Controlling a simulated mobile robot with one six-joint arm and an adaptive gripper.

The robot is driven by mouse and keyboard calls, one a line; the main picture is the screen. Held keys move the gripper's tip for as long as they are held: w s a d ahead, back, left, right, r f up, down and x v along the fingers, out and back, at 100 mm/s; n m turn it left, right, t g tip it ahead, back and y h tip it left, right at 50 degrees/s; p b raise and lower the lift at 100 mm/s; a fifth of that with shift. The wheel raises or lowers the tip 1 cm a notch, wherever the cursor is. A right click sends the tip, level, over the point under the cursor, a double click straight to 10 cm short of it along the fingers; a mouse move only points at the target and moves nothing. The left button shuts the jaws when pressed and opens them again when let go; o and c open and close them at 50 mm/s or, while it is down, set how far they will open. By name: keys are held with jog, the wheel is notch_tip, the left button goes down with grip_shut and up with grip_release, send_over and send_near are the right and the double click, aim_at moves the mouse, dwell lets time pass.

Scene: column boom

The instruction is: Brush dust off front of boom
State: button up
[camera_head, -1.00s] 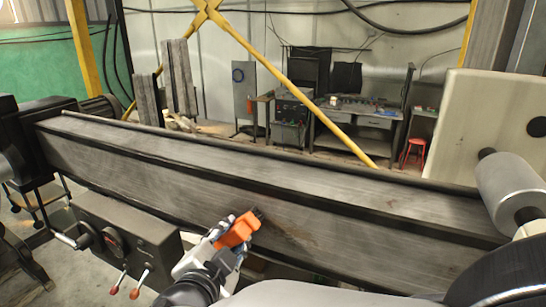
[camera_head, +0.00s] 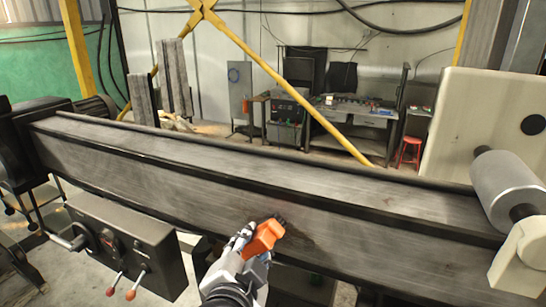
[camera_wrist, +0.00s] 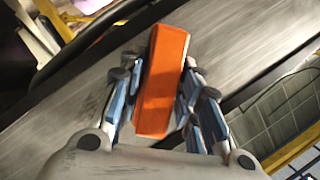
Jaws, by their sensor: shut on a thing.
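The boom (camera_head: 180,175) is a long grey metal beam running across the head view. Its front face has a darker brownish dusty patch (camera_head: 305,238) just right of my gripper. My gripper (camera_head: 254,243) is shut on an orange block-shaped brush (camera_head: 266,236) and holds it at the boom's front face. The brush's dark bristle end (camera_head: 280,220) points at the face; I cannot tell if it touches. In the wrist view the orange brush (camera_wrist: 163,80) sits between the two fingers, with the boom's grey surface (camera_wrist: 240,60) behind it.
A control box (camera_head: 125,245) with levers hangs below the boom at left. A grey cylinder (camera_head: 508,183) and a pale housing (camera_head: 485,120) stand at the right end. A workbench (camera_head: 350,125) and red stool (camera_head: 408,152) are far behind. Yellow braces (camera_head: 270,75) cross behind the boom.

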aim_at(265, 246)
jog(key=shift+s+d, duration=0.3)
jog(key=shift+d, duration=0.4)
jog(key=shift+s+d, duration=0.25)
jog(key=shift+d, duration=0.45)
jog(key=d+b, duration=0.1)
jog(key=b, duration=0.1)
jog(key=s+d+b, duration=0.1)
jog(key=d+b, duration=0.1)
jog(key=s+d+b, duration=0.1)
jog(key=d+b, duration=0.1)
jog(key=shift+f, duration=0.1)
jog(key=shift+s+d+r+b, duration=0.9)
jog(key=shift+s+d, duration=0.15)
jog(key=shift+d, duration=1.4)
jog(key=shift+w+a+p, duration=1.15)
jog(key=shift+w+a, duration=0.9)
jog(key=shift+a, duration=2.95)
jog(key=shift+w+a+p, duration=1.1)
jog(key=shift+w+a, duration=0.95)
jog(key=shift+a, duration=2.95)
jog(key=shift+s+d+r+p, duration=0.15)
jog(key=shift+s+d+p, duration=0.4)
jog(key=shift+d, duration=1.15)
jog(key=shift+s+d+r+p, duration=0.2)
jog(key=shift+s+d, duration=0.65)
jog(key=shift+d, duration=0.85)
jog(key=shift+s+d+r+p, duration=0.15)
jog(key=shift+s+d+p, duration=0.4)
jog(key=shift+d, duration=1.15)
